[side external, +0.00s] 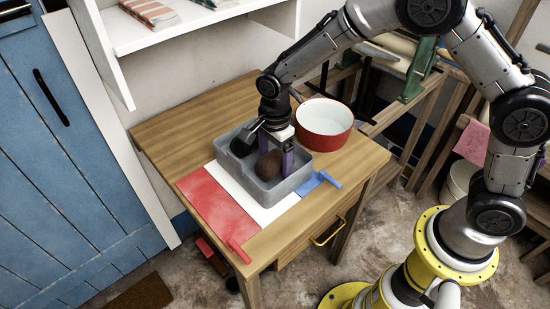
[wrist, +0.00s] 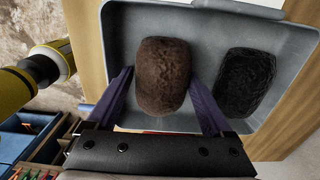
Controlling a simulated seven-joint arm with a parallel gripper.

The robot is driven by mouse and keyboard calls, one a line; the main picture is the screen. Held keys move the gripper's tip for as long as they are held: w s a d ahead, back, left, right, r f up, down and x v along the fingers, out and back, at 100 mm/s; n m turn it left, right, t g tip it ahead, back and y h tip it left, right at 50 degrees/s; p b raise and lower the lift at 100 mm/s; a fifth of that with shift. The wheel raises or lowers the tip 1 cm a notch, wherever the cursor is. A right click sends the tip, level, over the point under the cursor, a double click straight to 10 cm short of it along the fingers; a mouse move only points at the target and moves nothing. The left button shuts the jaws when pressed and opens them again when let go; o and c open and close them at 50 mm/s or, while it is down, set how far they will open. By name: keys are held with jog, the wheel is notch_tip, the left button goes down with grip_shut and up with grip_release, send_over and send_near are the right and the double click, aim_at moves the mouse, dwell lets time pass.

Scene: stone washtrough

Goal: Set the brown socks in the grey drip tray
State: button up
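The brown socks (side external: 269,167) are a rounded, rough brown bundle inside the grey drip tray (side external: 298,180). In the wrist view the brown socks (wrist: 162,80) lie toward the left part of the tray (wrist: 125,20). My gripper (side external: 276,155) reaches down into the tray with its purple fingers on either side of the socks. In the wrist view the fingertips (wrist: 161,75) sit very close to both sides of the bundle; I cannot tell whether they press on it. A black bundle (wrist: 246,82) lies beside the socks in the tray, and also shows in the side view (side external: 241,147).
The tray stands on a wooden table (side external: 190,125), partly over a red and white mat (side external: 215,203). A red bowl (side external: 324,120) with a white inside stands behind it on the right. A blue-handled item (side external: 318,182) lies at the tray's right. The table's back left is clear.

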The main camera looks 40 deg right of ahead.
aim_at(275, 155)
jog(key=shift+o, duration=0.7)
jog(key=shift+r, duration=0.15)
notch_tip(275, 155, up, 12)
jog(key=s+d+r+n+t, duration=0.1)
jog(key=s+d+r+n, duration=0.3)
jog(key=s+d+r, duration=0.15)
jog(key=s+d+r+n+t, duration=0.1)
jog(key=s+d+n+t, duration=0.1)
jog(key=s+d+n, duration=0.2)
jog(key=s+d+r+n+t, duration=0.2)
jog(key=s+d+n, duration=0.2)
jog(key=s+n, duration=0.6)
jog(key=s, duration=0.5)
jog(key=shift+t, duration=0.3)
